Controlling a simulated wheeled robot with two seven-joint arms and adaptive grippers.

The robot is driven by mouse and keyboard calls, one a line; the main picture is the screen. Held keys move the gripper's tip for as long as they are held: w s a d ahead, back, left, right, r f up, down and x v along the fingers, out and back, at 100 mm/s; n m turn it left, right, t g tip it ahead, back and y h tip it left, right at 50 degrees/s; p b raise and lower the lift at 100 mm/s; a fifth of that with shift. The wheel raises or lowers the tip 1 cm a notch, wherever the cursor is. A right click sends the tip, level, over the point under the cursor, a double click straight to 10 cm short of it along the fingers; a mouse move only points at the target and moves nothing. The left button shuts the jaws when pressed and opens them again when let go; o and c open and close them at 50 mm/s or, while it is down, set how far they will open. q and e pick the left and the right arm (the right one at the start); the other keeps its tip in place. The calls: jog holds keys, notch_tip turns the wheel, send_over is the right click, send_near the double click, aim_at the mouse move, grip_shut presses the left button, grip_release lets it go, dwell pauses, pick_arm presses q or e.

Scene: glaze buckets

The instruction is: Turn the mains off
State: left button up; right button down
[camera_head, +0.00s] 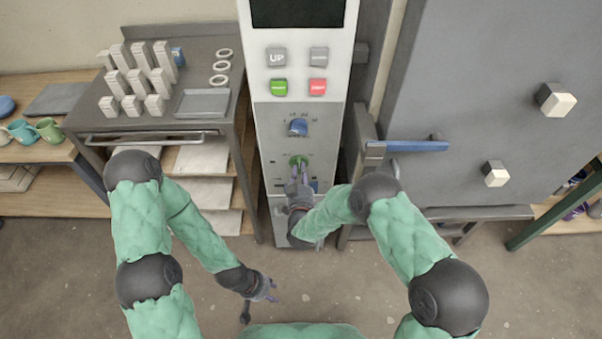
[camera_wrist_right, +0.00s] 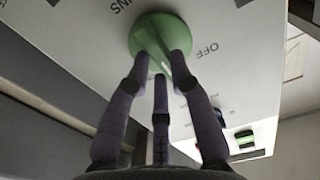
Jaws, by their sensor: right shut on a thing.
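The mains knob is a round green dial (camera_head: 298,160) low on the pale control panel (camera_head: 265,110). My right gripper (camera_head: 299,172) is shut on this knob, with its fingers around the rim. In the right wrist view, the green knob (camera_wrist_right: 150,38) sits between the purple-grey fingers (camera_wrist_right: 160,68). The letters "INS" show above left of the knob there, and "OFF" shows to its right. A pale mark on the knob is partly hidden by the fingers. My left gripper (camera_head: 262,298) hangs empty above the floor, its fingers spread apart.
A blue knob (camera_head: 298,127) sits above the green one, below UP, green and red buttons (camera_head: 318,87). A blue lever handle (camera_head: 410,146) juts out at the right on the grey kiln door (camera_head: 440,90). A metal cart (camera_head: 180,125) with white blocks stands left. The floor in front is clear.

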jog(key=n, duration=0.4)
jog(key=shift+a+n, duration=0.15)
jog(key=shift+n, duration=0.15)
jog(key=n, duration=0.4)
jog(key=shift+a, duration=0.15)
dwell(0.3)
jog(key=c, duration=1.1)
grip_release()
jog(key=shift+s, duration=0.15)
jog(key=s, duration=1.1)
jog(key=shift+s, duration=0.4)
